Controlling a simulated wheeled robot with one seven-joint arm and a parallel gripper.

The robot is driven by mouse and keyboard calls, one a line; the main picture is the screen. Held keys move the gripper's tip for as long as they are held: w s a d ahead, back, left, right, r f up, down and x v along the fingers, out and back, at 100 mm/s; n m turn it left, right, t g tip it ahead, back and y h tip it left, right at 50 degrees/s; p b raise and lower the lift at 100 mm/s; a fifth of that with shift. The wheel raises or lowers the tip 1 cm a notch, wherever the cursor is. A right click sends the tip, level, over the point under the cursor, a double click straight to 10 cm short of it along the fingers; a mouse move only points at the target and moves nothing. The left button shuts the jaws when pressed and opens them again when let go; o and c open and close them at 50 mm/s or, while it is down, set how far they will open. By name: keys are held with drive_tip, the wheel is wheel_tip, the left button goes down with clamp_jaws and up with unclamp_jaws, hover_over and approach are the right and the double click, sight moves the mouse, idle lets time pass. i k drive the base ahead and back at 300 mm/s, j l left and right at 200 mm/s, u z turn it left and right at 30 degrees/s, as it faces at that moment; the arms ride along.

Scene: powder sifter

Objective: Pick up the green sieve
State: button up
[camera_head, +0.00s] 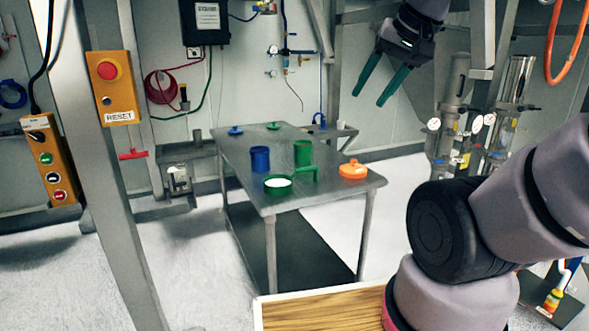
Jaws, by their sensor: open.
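The green sieve (278,185) sits near the front edge of the grey metal table (236,160). It is round with a pale inside, and a green handle reaches back to the right from it. A green cup (303,153) stands close behind the handle; whether they touch I cannot tell. My gripper (377,90) is high up at the upper right, well above and behind the table's right side. Its two green fingers are spread apart, point down and left, and hold nothing.
A blue cup (260,159) stands left of the green cup. An orange lidded piece (353,169) lies near the right edge. Blue (235,131) and green (274,126) lids lie at the back. A grey post with a RESET box (114,88) stands at the left.

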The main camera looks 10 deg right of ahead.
sight(275, 185)
drive_tip(key=i+j+z, duration=0.1)
drive_tip(key=i, duration=0.25)
drive_tip(key=i+j, duration=0.15)
drive_tip(key=i, duration=0.2)
drive_tip(key=i+j+z, duration=0.15)
drive_tip(key=i, duration=0.2)
